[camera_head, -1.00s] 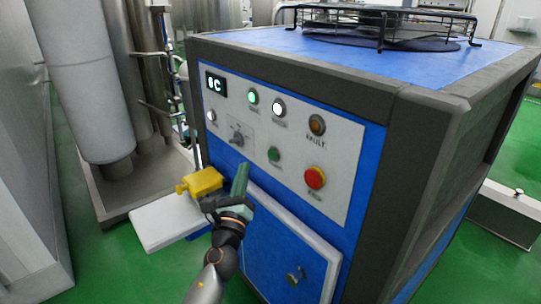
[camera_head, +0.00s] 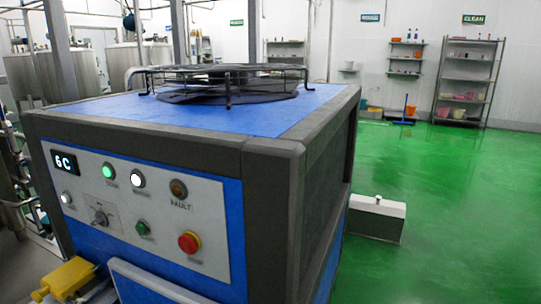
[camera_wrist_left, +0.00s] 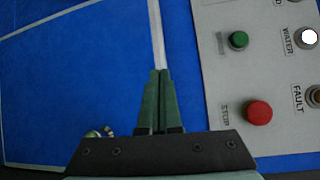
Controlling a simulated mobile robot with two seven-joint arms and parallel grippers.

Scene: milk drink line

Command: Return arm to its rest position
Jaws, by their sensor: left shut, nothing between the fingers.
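My left gripper (camera_wrist_left: 159,80) shows in the left wrist view with its two green fingers together, shut and empty. Beyond the fingers are the blue cabinet face (camera_wrist_left: 85,75) and the grey control panel (camera_wrist_left: 230,75), with the red stop button (camera_wrist_left: 258,112) to the right of the fingers. No gripper or arm of mine shows in the head view. There the blue and dark grey machine (camera_head: 270,220) fills the left and middle, its panel carrying a red button (camera_head: 189,242), a lit green lamp (camera_head: 109,171) and a display reading 6C (camera_head: 65,162).
A yellow part (camera_head: 65,280) sticks out at the machine's lower left. A fan guard (camera_head: 220,82) tops the machine. A pale box (camera_head: 376,218) stands on the green floor to its right. Open floor (camera_head: 455,200) lies beyond, with a shelf rack (camera_head: 467,82) at the back wall.

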